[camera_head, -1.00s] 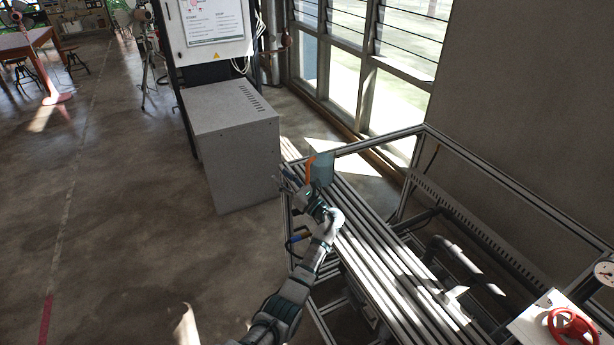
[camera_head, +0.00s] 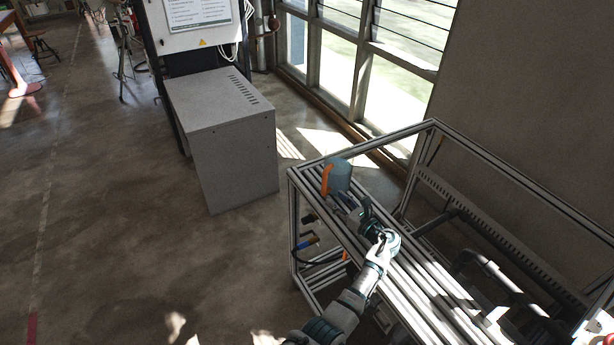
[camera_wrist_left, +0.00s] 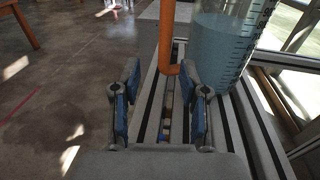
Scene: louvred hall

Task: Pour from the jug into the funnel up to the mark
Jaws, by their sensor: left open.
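A blue-tinted, see-through jug (camera_head: 339,176) with an orange handle (camera_head: 326,180) stands at the far left end of the slatted metal bench. In the left wrist view the jug (camera_wrist_left: 222,48) shows dark graduation lines on its side, and its orange handle (camera_wrist_left: 167,40) hangs ahead between my fingers. My left gripper (camera_head: 345,205) is just on the near side of the jug; in the wrist view my left gripper (camera_wrist_left: 160,88) is open, its blue-padded fingers apart on either side of the handle's lower end. I see no funnel, and my right gripper is out of view.
The bench (camera_head: 432,298) has aluminium profile slats and a raised frame (camera_head: 520,180) around its back. A grey cabinet (camera_head: 228,150) stands on the floor to the left. Louvred windows (camera_head: 355,60) are behind. The floor left of the bench is clear.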

